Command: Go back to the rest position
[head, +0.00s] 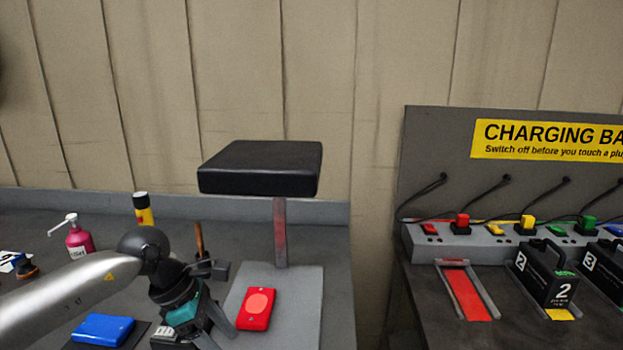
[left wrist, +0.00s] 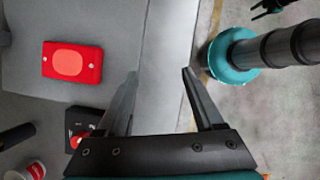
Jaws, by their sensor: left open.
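My left gripper (head: 208,335) is low over the left bench, just left of a red flat block (head: 257,308). In the left wrist view (left wrist: 160,73) its two fingers are apart with nothing between them. The red block lies on a grey plate (head: 305,300) and also shows in the left wrist view (left wrist: 72,63), left of the fingers and apart from them. My left arm comes in from the left edge of the head view. My right gripper is not seen in the head view.
A black pad (head: 262,168) on a post rises behind the gripper. A blue block (head: 103,330), a pink pump bottle (head: 79,240) and a yellow-black bottle (head: 143,210) are at left. A charging bench (head: 420,285) stands right, holding black numbered packs (head: 546,274).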

